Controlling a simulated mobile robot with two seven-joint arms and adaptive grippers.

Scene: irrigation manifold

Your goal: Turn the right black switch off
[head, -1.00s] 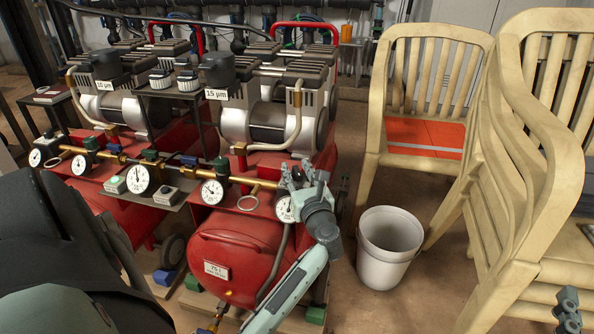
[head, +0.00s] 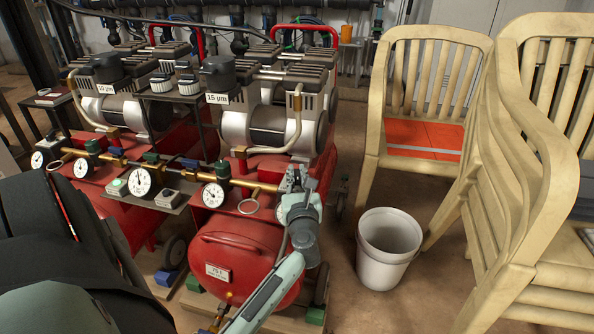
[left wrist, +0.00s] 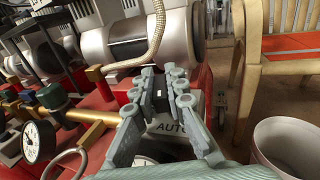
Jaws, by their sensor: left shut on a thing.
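My left gripper (head: 293,182) is at the right-hand compressor, beside the end of its brass pipe. In the left wrist view its fingers (left wrist: 164,86) are close together around a small dark part, apparently the right black switch (left wrist: 159,98). The fingers hide most of this switch. Below it is a pale grey box (left wrist: 172,127) with the letters AUTO, partly covered by the gripper. The switch's exact position cannot be read. In the head view the switch is hidden behind my gripper. My right gripper is not in view.
The red tank (head: 240,250) lies below my gripper. Gauges, including one in the left wrist view (left wrist: 38,141), and a brass pipe (head: 250,185) run to the left. A white bucket (head: 388,250) and beige chairs (head: 420,100) stand at the right.

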